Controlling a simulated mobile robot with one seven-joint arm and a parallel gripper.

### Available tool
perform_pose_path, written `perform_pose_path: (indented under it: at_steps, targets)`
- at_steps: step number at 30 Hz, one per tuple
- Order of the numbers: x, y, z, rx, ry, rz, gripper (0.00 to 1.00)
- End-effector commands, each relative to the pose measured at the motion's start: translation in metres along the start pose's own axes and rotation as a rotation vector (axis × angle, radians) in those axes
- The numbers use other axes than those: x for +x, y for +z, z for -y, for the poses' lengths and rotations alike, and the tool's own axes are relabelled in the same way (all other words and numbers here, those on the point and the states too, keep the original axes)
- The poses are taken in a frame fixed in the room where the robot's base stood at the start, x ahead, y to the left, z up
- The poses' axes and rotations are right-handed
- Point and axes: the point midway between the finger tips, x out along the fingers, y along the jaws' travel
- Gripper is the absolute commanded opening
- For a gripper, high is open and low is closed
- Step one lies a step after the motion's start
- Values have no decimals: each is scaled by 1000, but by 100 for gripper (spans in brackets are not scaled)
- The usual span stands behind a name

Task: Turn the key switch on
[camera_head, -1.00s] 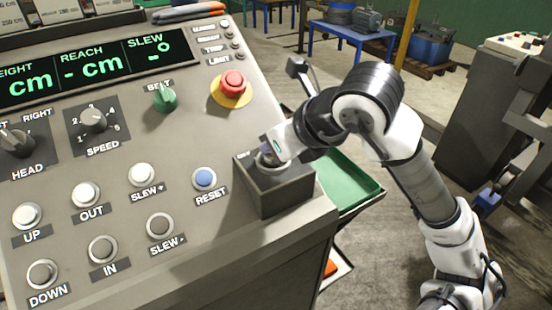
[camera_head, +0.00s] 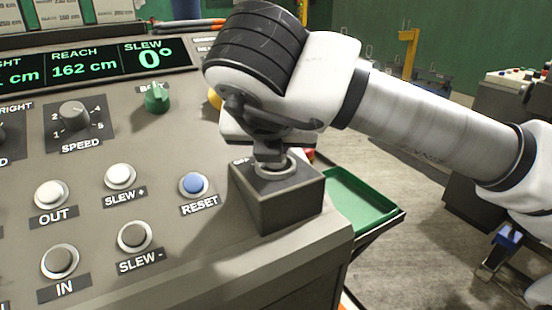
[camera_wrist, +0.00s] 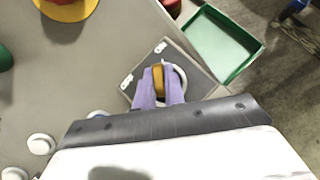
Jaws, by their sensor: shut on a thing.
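The key switch is a round metal collar (camera_head: 272,168) on top of a grey box (camera_head: 280,200) at the right end of the console. My gripper (camera_wrist: 160,84) is right above it, with both purple fingers closed on the key (camera_wrist: 159,80), which looks orange-brown in the wrist view. In the head view my wrist covers the key and the fingers. The box top (camera_wrist: 200,80) has small white labels beside the collar. The display (camera_head: 90,65) is lit, with reach 162 cm and slew 0°.
The blue reset button (camera_head: 194,184) is just left of the box. A red emergency stop on a yellow base (camera_wrist: 68,6) is partly hidden by my wrist in the head view. A green tray (camera_head: 355,200) is right of the console.

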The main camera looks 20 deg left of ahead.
Motion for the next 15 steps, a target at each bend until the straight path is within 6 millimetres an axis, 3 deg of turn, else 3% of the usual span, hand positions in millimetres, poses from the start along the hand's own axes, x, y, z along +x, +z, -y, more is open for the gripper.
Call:
perform_pose_path:
  at_steps: [15]
  targets:
    - [0, -1, -1, 68, -70, -5, 0]
